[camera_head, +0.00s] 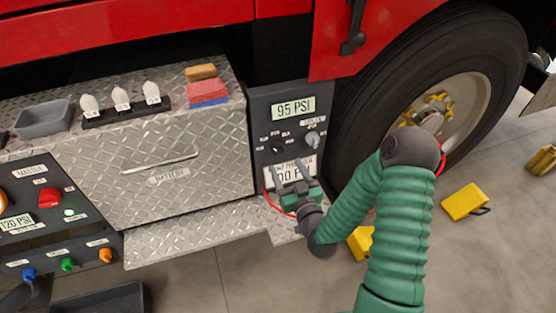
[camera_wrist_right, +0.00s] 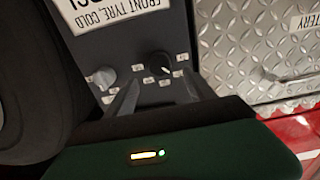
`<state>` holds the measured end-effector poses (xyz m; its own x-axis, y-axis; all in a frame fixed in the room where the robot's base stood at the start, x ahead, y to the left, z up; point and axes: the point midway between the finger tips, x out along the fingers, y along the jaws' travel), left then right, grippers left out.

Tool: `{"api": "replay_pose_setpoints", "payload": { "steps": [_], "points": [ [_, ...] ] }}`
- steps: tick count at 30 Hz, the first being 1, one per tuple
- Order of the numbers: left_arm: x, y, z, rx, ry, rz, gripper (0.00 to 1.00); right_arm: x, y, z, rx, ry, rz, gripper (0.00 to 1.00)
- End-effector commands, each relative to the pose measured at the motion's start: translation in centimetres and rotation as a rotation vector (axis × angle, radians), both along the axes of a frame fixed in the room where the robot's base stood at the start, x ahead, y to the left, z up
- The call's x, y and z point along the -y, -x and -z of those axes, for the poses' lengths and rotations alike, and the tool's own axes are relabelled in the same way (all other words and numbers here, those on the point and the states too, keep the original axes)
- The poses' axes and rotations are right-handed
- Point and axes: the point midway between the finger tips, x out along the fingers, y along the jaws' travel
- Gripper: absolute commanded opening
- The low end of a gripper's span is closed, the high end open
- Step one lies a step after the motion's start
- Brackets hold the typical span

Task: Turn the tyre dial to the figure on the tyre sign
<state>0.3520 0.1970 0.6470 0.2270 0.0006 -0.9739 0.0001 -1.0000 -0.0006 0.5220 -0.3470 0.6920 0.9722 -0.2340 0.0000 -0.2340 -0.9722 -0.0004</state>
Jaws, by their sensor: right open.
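A dark grey panel (camera_head: 262,101) beside the front wheel carries a display (camera_head: 294,107) reading 95 PSI. Below it are a black dial (camera_head: 277,143) and a grey knob (camera_head: 313,140); their small labels are unreadable. The white tyre sign (camera_head: 307,167) sits lower, partly hidden by my gripper; "00 PSI" shows there, its first digit unclear. In the wrist view the sign (camera_wrist_right: 137,12) reads "FRONT TYRE, COLD". My right gripper (camera_head: 289,168) is open and empty in front of the sign, below the dials. In the wrist view its fingers point toward the black dial (camera_wrist_right: 160,64), apparently not gripping it.
A diamond-plate locker (camera_head: 170,151) and step (camera_head: 190,232) are left of the panel. The tyre (camera_head: 362,130) stands close on the right. A red hose (camera_head: 272,203) hangs by my gripper. Yellow chocks (camera_head: 465,202) lie on the floor. A control panel (camera_head: 45,200) is far left.

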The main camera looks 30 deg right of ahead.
Motion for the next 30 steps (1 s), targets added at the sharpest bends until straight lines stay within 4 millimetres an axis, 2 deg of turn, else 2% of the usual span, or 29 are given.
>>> {"api": "replay_pose_setpoints", "payload": {
  "steps": [3,9,13,20,23,30],
  "points": [
    [0.0,0.0,0.5,0.001,0.000,0.000,0.52,0.8,-3.0,0.0,0.003,0.002,0.001,0.64],
    [0.0,0.0,1.2,0.001,0.000,0.000,0.52,1.6,-6.7,0.0,0.000,0.000,0.000,0.64],
    [0.0,0.0,1.3,0.001,0.000,0.000,0.52,1.8,-7.6,0.0,-0.001,0.000,0.000,0.64],
    [0.0,0.0,1.2,0.001,0.000,0.000,0.52,1.9,-7.7,-0.1,-0.002,0.000,0.000,0.64],
    [0.0,0.0,1.2,0.001,0.000,0.000,0.52,1.9,-7.7,-0.1,-0.002,0.000,0.000,0.53],
    [0.0,0.0,1.2,0.001,0.000,0.000,0.52,1.9,-7.7,-0.1,-0.002,0.000,0.000,0.22]
  ]
}}
